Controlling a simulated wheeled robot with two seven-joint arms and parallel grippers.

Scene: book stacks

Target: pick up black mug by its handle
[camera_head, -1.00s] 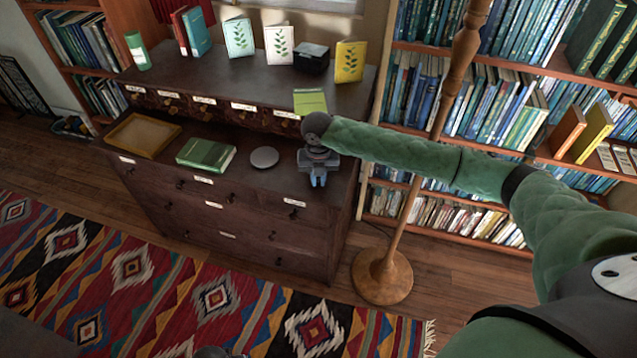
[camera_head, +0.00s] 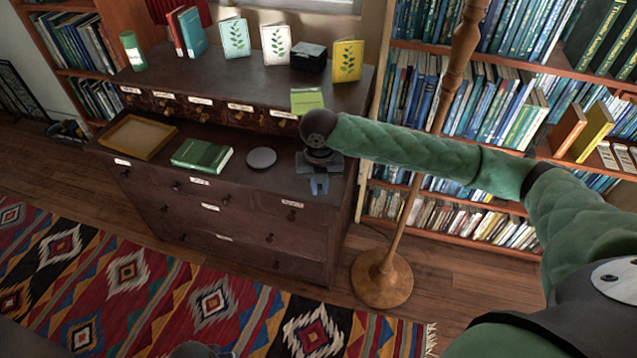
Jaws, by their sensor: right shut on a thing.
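My right arm reaches in from the right over the dark wooden dresser. My right gripper (camera_head: 319,186) points down at the right end of the dresser's lower top, with its blue-grey fingers near the front edge. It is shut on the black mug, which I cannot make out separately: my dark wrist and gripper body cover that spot. Whether the fingers hold the handle or the rim cannot be seen. My left gripper is not in view.
On the dresser (camera_head: 250,230), a grey disc (camera_head: 262,158), a green book (camera_head: 202,155) and a wooden tray (camera_head: 139,137) lie left of the gripper. A green card (camera_head: 307,101) is behind it. A wooden pole stand (camera_head: 382,278) rises at right before bookshelves.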

